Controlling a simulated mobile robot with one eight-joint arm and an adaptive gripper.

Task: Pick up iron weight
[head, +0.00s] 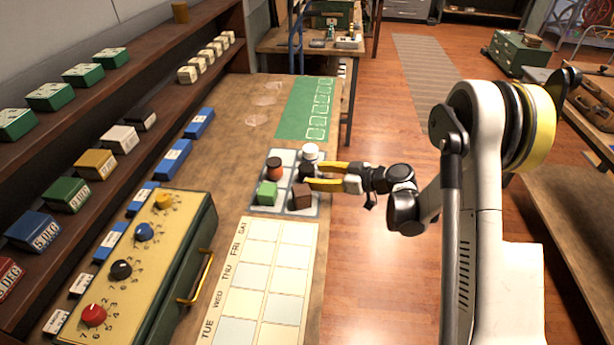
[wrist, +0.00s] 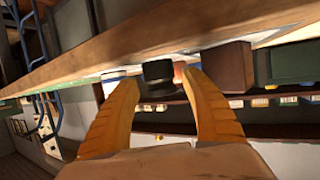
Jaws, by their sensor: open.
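The iron weight appears to be the small dark block (head: 305,171) on the pale sectioned tray (head: 256,208); it is partly hidden by my fingers in the head view. In the wrist view, the dark weight (wrist: 158,73) lies between and just beyond my yellow fingertips. My gripper (head: 312,175) reaches in low from the right side of the table. It also shows in the wrist view (wrist: 163,80), with its fingers spread on either side of the weight. It is open, and I cannot tell whether either finger touches the weight.
Close around the weight stand a white cylinder (head: 311,152), a brown cube (head: 302,197), a green cube (head: 267,194) and a red-brown jar (head: 274,169). A knobbed control box (head: 150,245) and a weekday chart (head: 262,270) lie nearer. The green mat (head: 290,120) is behind.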

